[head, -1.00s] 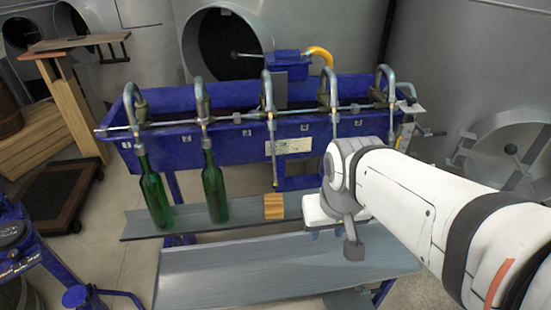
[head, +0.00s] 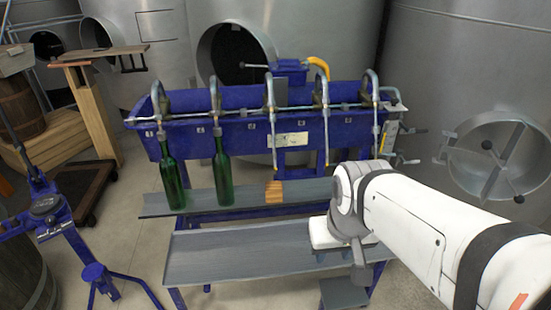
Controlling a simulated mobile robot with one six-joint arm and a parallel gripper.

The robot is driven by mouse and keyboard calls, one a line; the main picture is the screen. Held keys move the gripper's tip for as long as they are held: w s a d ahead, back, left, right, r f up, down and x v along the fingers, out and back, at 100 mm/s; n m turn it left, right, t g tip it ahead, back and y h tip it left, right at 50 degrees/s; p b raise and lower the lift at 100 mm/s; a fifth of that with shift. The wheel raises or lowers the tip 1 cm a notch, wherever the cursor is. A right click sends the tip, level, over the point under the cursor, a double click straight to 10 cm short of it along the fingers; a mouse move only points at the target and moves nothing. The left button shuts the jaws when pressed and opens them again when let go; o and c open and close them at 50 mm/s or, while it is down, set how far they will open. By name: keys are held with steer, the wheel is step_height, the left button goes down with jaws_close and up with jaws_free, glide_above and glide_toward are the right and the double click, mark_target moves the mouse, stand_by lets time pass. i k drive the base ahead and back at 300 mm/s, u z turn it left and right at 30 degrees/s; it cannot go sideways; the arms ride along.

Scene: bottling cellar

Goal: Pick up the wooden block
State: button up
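The wooden block (head: 274,192) is small and light brown with darker stripes. It stands on the narrow upper grey shelf (head: 305,190) of the blue bottling machine, to the right of two green bottles. My gripper (head: 322,235) shows only as a white body at the end of my white arm. It is to the right of the block and lower in the picture, apart from it, over the right part of the lower grey shelf. Its fingers are hidden, so I cannot see whether it is open or shut.
Green bottles (head: 173,183) and (head: 222,177) stand under the filling spouts of the blue trough (head: 250,135). Thin spout tubes hang near the block. The lower grey shelf (head: 230,255) is bare. A blue stand (head: 60,220) is at the left; steel tanks (head: 450,80) stand behind.

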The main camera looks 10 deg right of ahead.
mark_target(274, 192)
steer(key=u, duration=0.15)
steer(key=i, duration=0.9)
steer(key=z, duration=0.05)
